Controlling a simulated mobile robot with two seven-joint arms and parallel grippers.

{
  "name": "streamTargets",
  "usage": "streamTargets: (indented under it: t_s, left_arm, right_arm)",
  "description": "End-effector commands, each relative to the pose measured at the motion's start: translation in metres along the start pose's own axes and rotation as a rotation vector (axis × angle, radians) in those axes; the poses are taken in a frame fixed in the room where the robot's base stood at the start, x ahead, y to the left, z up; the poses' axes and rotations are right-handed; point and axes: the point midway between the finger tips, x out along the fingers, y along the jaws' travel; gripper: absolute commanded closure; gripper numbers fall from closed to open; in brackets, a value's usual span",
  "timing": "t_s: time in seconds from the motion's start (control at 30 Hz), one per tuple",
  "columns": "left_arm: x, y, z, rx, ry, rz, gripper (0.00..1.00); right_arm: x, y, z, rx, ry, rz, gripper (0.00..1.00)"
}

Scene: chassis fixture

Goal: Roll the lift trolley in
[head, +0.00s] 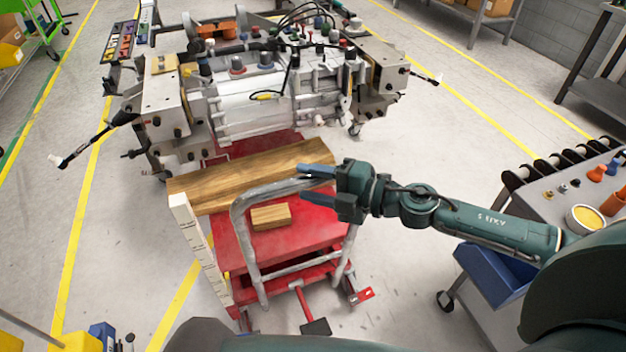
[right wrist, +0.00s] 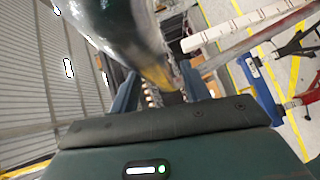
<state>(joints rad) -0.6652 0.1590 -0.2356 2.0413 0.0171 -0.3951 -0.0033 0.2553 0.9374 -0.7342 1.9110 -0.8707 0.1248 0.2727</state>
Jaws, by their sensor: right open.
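The red lift trolley (head: 325,232) stands in front of the chassis fixture (head: 250,105), and red parts show beneath the fixture's near side. Its grey tubular push handle (head: 240,232) rises at the near end. A long wooden beam (head: 225,183) lies across the trolley and a small wooden block (head: 270,216) lies on its deck. My right gripper (head: 302,184) is open at the upper right part of the handle, fingers pointing left. In the right wrist view the handle tube (right wrist: 140,45) runs close to the open fingers; contact is unclear. My left gripper is out of view.
A white marked post (head: 200,250) stands at the trolley's left. A black foot pedal (head: 315,327) sticks out at its near end. A grey cart with a blue bin (head: 495,275) stands at right. Open floor with yellow lines lies on both sides of the fixture.

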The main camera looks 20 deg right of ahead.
Motion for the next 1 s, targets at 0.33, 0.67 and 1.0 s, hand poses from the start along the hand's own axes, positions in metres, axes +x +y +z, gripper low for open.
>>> streamTargets:
  t_s: [0.33,0.67,1.0]
  left_arm:
    - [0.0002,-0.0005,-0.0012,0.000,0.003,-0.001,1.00]
    - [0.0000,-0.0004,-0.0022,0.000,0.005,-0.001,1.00]
    - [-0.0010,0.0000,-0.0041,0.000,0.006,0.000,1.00]
  right_arm:
    - [-0.0003,-0.0003,0.0000,0.001,0.000,0.000,0.69]
    - [-0.0005,-0.0004,0.0000,0.001,0.000,0.000,0.96]
    - [0.0005,0.0008,0.0010,0.001,0.000,0.000,1.00]
